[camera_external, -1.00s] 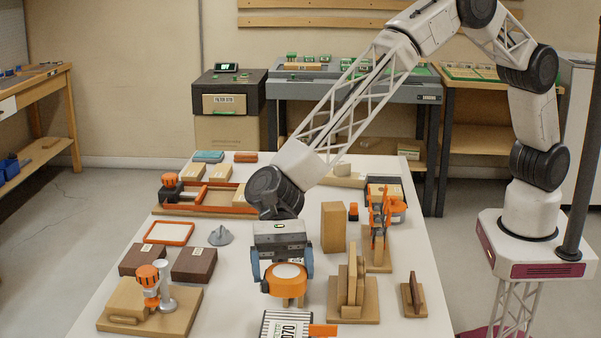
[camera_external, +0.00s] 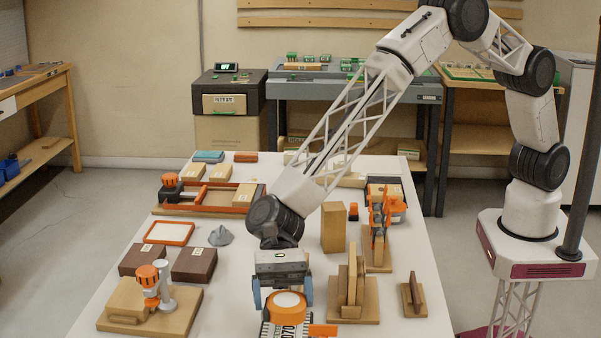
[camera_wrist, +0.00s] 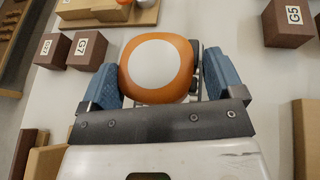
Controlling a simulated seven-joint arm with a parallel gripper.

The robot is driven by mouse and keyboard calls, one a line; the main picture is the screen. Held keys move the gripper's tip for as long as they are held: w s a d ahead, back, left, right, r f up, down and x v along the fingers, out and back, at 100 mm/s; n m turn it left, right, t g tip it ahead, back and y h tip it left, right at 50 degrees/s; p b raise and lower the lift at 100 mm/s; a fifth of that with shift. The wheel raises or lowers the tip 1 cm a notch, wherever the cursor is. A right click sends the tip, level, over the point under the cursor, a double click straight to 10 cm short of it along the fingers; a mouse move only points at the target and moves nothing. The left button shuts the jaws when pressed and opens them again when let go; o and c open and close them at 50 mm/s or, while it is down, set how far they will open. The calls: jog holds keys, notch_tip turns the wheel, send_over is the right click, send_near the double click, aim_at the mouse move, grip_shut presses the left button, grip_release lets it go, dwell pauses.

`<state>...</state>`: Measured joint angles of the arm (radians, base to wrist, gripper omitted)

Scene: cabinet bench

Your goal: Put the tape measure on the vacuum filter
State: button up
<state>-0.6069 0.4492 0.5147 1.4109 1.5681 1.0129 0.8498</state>
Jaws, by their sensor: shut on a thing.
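The tape measure (camera_external: 287,300), orange with a round white face, is between the blue fingers of my gripper (camera_external: 283,292), which is shut on it. In the wrist view the tape measure (camera_wrist: 158,66) fills the space between the two fingers (camera_wrist: 158,85). A flat white panel in an orange frame (camera_external: 169,232), which looks like the vacuum filter, lies on the left of the table, well behind and left of my gripper. The filter is not seen in the wrist view.
A white striped item marked 070 (camera_external: 290,331) is partly hidden below the tape measure. Wooden stands (camera_external: 353,295) stand right of my gripper.

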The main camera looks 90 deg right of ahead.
aim_at(284, 312)
jog(key=shift+f, duration=1.85)
jog(key=shift+f, duration=0.15)
jog(key=o, duration=0.8)
jog(key=shift+r, duration=0.2)
jog(key=v, duration=1.2)
